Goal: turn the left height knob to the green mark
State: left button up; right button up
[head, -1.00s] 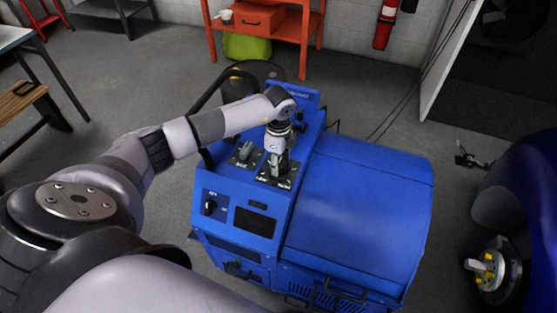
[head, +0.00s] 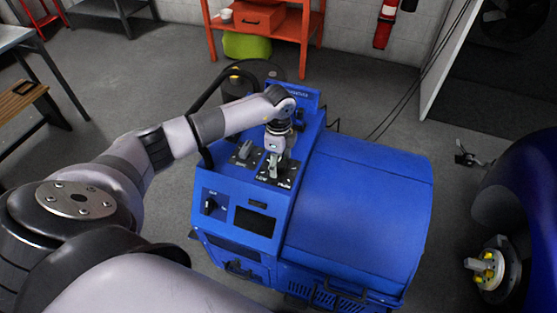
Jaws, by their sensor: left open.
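The blue dynamometer cabinet (head: 365,187) stands in the middle, with a sloped control top on its left part. My left gripper (head: 273,170) points down over the right one of two dark dial plates (head: 283,182) on that top. Its jaws are open, close to the plate; they hide the knob there, and I cannot tell whether they touch it. A grey knob (head: 244,152) sits on the left plate beside the gripper, uncovered. I cannot make out a green mark or which knob is the left height knob. My right gripper is not in view.
The front face has a black switch (head: 210,205) and a dark display (head: 254,222). An orange shelf (head: 262,19) and a red extinguisher (head: 386,22) stand behind. A dark blue vehicle body with a wheel hub (head: 490,270) is at right. Grey floor lies open between.

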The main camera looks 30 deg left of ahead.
aim_at(279, 162)
pick_arm(q)
jog(key=shift+r, duration=0.1)
notch_tip(279, 162, up, 12)
dwell(0.4)
dwell(0.4)
